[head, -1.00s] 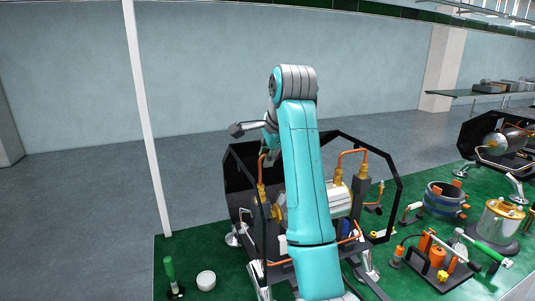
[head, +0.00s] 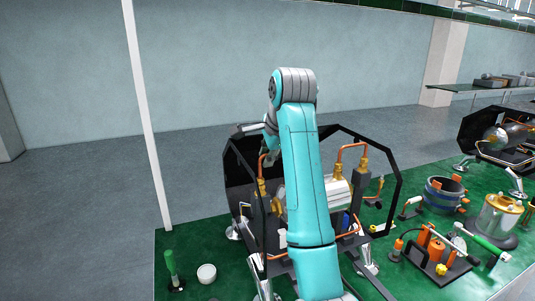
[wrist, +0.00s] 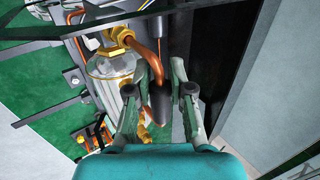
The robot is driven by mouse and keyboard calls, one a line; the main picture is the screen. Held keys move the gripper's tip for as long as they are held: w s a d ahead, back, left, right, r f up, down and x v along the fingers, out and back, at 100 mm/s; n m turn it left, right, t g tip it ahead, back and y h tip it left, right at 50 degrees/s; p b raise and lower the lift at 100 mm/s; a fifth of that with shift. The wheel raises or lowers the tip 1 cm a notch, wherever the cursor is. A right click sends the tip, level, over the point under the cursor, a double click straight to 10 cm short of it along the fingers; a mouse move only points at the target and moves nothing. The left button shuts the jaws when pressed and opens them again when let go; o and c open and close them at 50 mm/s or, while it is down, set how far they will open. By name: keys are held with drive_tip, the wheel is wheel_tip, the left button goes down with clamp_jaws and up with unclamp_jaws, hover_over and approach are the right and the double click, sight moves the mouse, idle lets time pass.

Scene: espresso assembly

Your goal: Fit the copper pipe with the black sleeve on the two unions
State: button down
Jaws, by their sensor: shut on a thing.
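In the wrist view my gripper (wrist: 158,82) is shut on the black sleeve (wrist: 159,104) of the copper pipe (wrist: 146,47). The pipe bends from the sleeve up towards a brass union (wrist: 118,38). I cannot tell whether its end is seated there, and the second union is not clearly seen. In the head view the turquoise arm hides most of the gripper. A curved copper pipe (head: 262,160) shows left of the arm, above a brass fitting (head: 261,187) inside the black machine frame (head: 388,168).
The frame's black panel (wrist: 222,70) stands close to my gripper's right in the wrist view. Another copper pipe (head: 341,158) rises right of the arm. A green-handled tool (head: 171,265) and white cup (head: 207,273) stand front left. Several tools and parts crowd the green table's right.

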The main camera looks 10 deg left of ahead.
drive_tip(key=shift+f, duration=0.8)
idle(1.4)
drive_tip(key=c, duration=1)
unclamp_jaws()
drive_tip(key=shift+o, duration=0.2)
